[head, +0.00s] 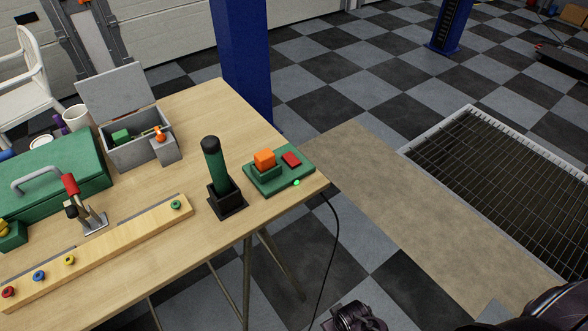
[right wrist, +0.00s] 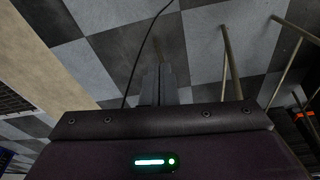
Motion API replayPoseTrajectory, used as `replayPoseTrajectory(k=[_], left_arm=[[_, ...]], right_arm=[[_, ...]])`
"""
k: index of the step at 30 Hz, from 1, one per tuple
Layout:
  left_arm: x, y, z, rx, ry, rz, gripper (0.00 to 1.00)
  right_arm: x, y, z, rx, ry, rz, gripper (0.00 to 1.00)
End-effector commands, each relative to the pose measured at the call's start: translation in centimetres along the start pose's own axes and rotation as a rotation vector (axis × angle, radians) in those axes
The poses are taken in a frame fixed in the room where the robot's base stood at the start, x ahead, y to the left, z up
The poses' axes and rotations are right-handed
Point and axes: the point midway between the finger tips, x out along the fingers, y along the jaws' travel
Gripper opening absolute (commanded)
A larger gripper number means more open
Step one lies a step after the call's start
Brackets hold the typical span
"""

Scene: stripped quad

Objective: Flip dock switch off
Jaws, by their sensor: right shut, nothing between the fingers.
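The green dock (head: 279,184) sits at the right corner of the wooden table. It carries an orange block (head: 264,160) in a green holder, a red switch (head: 291,159) and a small lit green light (head: 296,183) on its front edge. I cannot tell the switch's tilt. My right gripper (right wrist: 158,70) is shut and empty, with checkered floor behind its fingers. In the head view, dark parts of my right arm show at the bottom right, below and apart from the table; the fingertips are not clear there. The dock is not in the right wrist view. My left gripper is not in view.
A black holder with a dark cylinder (head: 215,165) stands just left of the dock. A black cable (head: 337,235) hangs from the dock corner to the floor. A grey open box (head: 135,150), a green case (head: 55,175) and a wooden rail (head: 120,243) occupy the table's left.

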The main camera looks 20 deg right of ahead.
Motion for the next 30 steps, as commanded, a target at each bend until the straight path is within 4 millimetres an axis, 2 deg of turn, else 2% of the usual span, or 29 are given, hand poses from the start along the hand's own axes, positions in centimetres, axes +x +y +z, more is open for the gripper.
replayPoseTrajectory(k=[1,6,14,17,21,30], left_arm=[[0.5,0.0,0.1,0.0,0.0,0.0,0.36],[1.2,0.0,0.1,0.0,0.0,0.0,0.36],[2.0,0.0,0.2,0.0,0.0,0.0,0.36],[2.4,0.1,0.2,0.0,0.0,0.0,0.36],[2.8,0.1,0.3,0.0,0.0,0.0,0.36],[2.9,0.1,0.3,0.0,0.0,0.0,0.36]], right_arm=[[-1.6,0.1,-1.6,0.002,0.016,0.001,0.0],[-8.1,0.4,-6.0,0.008,0.05,0.005,0.0],[-17.6,1.4,-10.3,0.017,0.135,0.022,0.0],[-21.1,2.1,-12.2,0.017,0.211,0.036,0.0],[-26.2,3.9,-17.3,0.011,0.452,0.071,0.0],[-31.1,5.5,-25.7,-0.036,0.897,0.029,0.0]])
